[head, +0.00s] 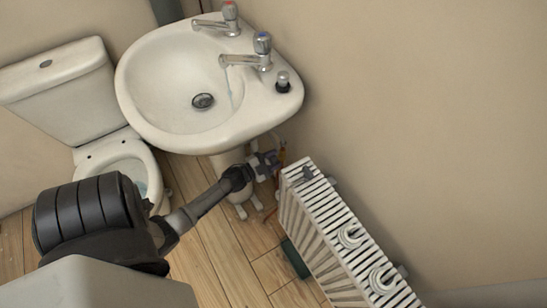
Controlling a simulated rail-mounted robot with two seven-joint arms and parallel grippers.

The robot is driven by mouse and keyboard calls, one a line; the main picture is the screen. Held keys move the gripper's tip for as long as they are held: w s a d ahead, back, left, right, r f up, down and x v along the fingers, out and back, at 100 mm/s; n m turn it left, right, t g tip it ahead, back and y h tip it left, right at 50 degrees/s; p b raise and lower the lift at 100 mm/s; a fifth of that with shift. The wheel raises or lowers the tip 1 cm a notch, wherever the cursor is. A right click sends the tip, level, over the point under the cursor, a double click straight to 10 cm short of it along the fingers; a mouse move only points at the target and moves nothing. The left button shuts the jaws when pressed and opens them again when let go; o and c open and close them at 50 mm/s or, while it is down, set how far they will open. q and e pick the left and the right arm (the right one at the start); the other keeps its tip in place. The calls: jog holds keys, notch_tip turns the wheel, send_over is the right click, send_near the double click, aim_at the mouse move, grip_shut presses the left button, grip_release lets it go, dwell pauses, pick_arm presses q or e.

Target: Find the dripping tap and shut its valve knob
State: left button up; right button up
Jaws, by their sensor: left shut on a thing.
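The blue-topped tap (250,58) on the white basin has a thin bluish streak of water below its spout. The red-topped tap (219,20) shows no water. My right gripper is out of view.
The toilet (62,88) is at left. Wooden floor (222,248) is clear between.

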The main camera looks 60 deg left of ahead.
pick_arm(q)
jog(key=m, duration=0.3)
jog(key=shift+f, duration=0.1)
jog(key=shift+m, duration=1.5)
jog(key=o, duration=0.9)
